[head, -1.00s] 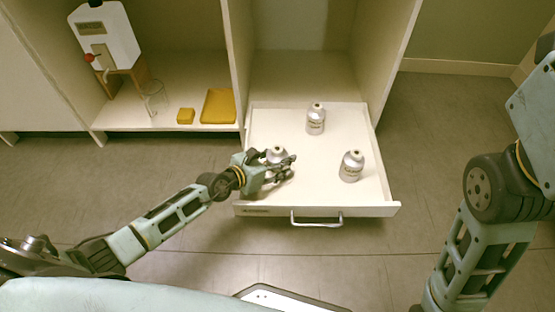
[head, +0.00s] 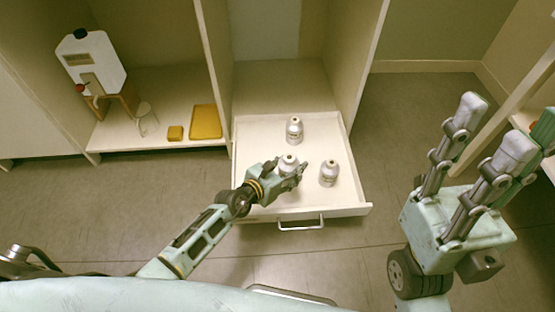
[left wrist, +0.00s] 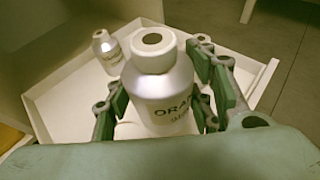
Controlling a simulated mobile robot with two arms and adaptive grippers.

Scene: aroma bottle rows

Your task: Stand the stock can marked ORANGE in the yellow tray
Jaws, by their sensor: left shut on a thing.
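The can marked ORA…, the rest of the word hidden (left wrist: 165,95), is silver with a round top opening. My left gripper (head: 293,170) is shut around its body, with fingers on both sides in the left wrist view. The can also shows in the head view (head: 288,162), over the open drawer; I cannot tell if it touches the drawer floor. The yellow tray (head: 205,122) lies empty on the low shelf left of the drawer. My right gripper (head: 494,128) is at the right, fingers apart and empty.
Two other silver cans stand in the drawer (head: 244,200), one at the back (head: 294,130) and one at the right (head: 329,174). Left of the tray are a small yellow block (head: 175,133), a clear glass (head: 147,120) and a white container (head: 92,62). A divider (head: 215,75) separates shelf and drawer.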

